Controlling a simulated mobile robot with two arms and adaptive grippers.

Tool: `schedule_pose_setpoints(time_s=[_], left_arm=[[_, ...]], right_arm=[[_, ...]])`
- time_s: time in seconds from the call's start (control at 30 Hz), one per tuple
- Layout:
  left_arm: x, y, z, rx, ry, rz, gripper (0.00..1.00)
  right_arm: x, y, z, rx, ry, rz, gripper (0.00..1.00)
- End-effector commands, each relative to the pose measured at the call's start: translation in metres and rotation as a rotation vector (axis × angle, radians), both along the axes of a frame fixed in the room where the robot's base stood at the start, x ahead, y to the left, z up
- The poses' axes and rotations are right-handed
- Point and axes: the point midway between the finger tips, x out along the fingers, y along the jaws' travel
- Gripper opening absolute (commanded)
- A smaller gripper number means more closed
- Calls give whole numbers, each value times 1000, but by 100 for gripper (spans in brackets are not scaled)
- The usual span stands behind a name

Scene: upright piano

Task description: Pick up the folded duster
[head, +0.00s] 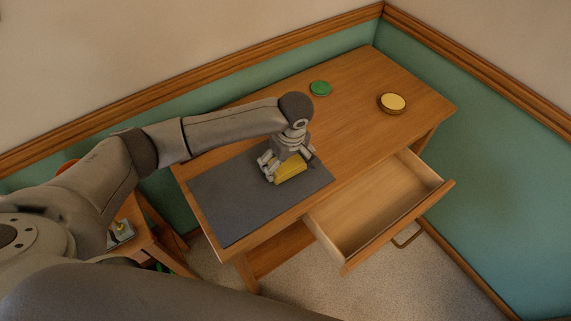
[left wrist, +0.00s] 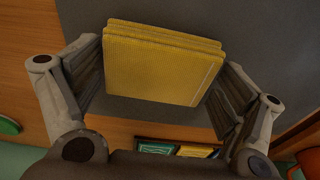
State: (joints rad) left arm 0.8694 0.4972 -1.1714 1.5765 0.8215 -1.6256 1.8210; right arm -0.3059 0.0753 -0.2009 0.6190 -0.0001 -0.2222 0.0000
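The folded duster (head: 291,172) is a yellow, ribbed, layered cloth lying on the dark grey mat (head: 232,205) on the wooden table. It also shows in the left wrist view (left wrist: 160,65), with its folded layers along the top edge. My left gripper (head: 280,170) points down right over the duster. In the left wrist view the open fingers (left wrist: 158,85) stand one on each side of the duster. The left finger is close to its edge; a small gap shows at the right finger. My right gripper is not in view.
A green disc (head: 320,88) and a round cream-topped tin (head: 393,103) stand towards the back of the table. An empty drawer (head: 375,205) is pulled out at the front. A small wooden stool (head: 150,243) is at the left. The tabletop's right part is mostly clear.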

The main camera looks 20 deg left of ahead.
Motion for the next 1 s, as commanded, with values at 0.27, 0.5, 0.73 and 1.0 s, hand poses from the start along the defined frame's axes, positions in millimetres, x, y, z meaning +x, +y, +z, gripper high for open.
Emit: schedule_pose_setpoints(time_s=[0.27,0.5,0.73,1.0], left_arm=[[0,0,0,0,0,0,65],[0,0,5,-1,0,0,65],[0,-2,34,-4,-2,-2,65],[-49,-21,95,-6,-4,-5,65]], right_arm=[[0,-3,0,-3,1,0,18],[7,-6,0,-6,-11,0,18],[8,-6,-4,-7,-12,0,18],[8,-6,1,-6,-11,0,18]])
